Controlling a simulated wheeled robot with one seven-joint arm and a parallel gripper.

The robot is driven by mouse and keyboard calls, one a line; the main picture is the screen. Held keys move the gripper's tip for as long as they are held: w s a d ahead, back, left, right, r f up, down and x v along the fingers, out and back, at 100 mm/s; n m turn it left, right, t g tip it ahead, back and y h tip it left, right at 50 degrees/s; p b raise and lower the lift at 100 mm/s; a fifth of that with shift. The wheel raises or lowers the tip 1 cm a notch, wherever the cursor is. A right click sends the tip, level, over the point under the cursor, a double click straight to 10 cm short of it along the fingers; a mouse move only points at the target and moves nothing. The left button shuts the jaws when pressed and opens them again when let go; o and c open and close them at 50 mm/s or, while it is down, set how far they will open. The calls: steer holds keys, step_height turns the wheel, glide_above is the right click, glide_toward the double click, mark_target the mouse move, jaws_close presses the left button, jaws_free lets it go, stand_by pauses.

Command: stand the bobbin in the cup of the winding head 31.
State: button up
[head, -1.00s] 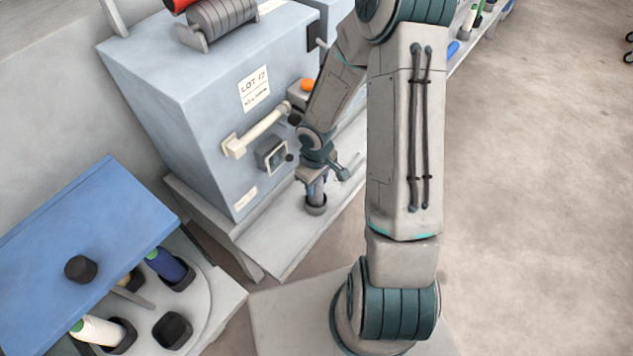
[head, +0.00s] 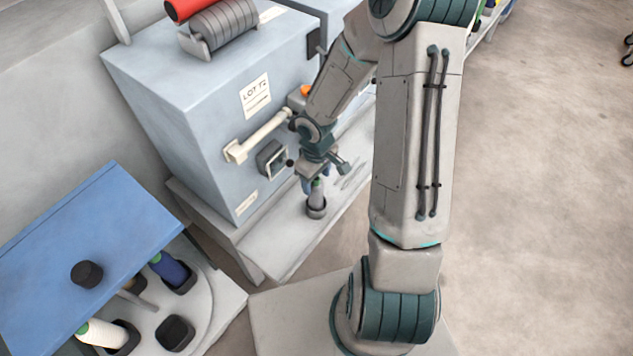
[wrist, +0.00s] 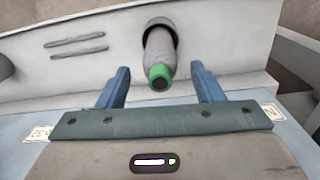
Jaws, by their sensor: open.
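The bobbin (head: 317,190), grey with a green tip, stands in a dark cup (head: 316,210) on the pale ledge in front of the grey-blue machine (head: 215,100). In the wrist view the bobbin (wrist: 159,58) points its green end toward me, and the cup rim (wrist: 160,24) shows around its far end. My gripper (head: 313,184) is above the cup. In the wrist view its two blue fingers (wrist: 160,82) are apart, one on each side of the bobbin's green end, with gaps on both sides. No number 31 is legible.
A bar handle (head: 257,137) and a small framed box (head: 272,158) stick out of the machine close to my arm. At lower left, a round holder (head: 213,318) carries other bobbins in dark cups under a blue panel (head: 90,250). Open floor lies to the right.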

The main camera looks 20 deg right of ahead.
step_height(320, 180, up, 3)
steer(key=shift+r+p, duration=0.1)
steer(key=shift+p, duration=0.2)
steer(key=shift+d+r, duration=0.15)
steer(key=shift+r, duration=0.25)
steer(key=s+r+m+t, duration=0.1)
steer(key=s+r+m, duration=0.2)
steer(key=s+r, duration=0.4)
steer(key=s+r+m+t, duration=0.1)
steer(key=s+r+m, duration=0.2)
steer(key=r, duration=1.2)
steer(key=s, duration=0.3)
steer(key=shift+s+a+r+m, duration=0.15)
steer(key=shift+s+a+m, duration=0.15)
steer(key=shift+s+a, duration=0.1)
step_height(320, 180, up, 8)
steer(key=p, duration=0.7)
steer(key=shift+d+t, duration=0.25)
steer(key=shift+t, duration=0.15)
